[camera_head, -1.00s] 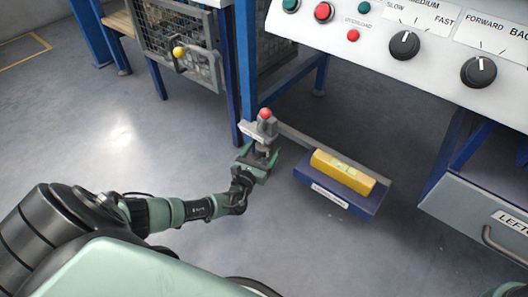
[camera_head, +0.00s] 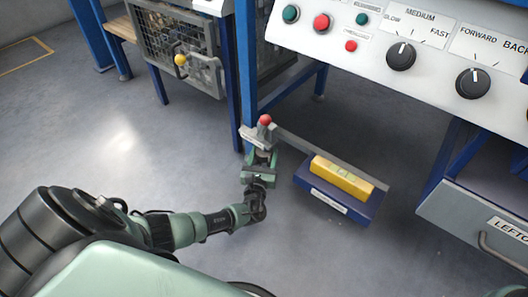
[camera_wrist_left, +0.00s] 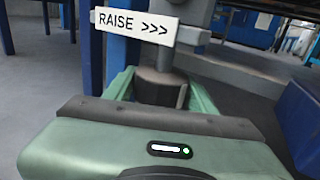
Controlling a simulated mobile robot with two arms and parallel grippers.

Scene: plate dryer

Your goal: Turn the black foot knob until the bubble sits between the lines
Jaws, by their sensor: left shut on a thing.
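The black foot knob (camera_wrist_left: 160,88) is a dark round knob under a grey post. My left gripper (camera_head: 261,158) is shut on it at the foot of the blue leg. In the left wrist view the green fingers of my left gripper (camera_wrist_left: 163,95) stand on both sides of the knob. The bubble and lines are too small to read in the head view. My right gripper is out of view.
A "RAISE >>>" sign (camera_wrist_left: 138,25) sits just above the knob. A red ball (camera_head: 265,120) tops the post. The control panel (camera_head: 430,75) overhangs at upper right, a grey drawer (camera_head: 465,215) below it. Floor in front is clear.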

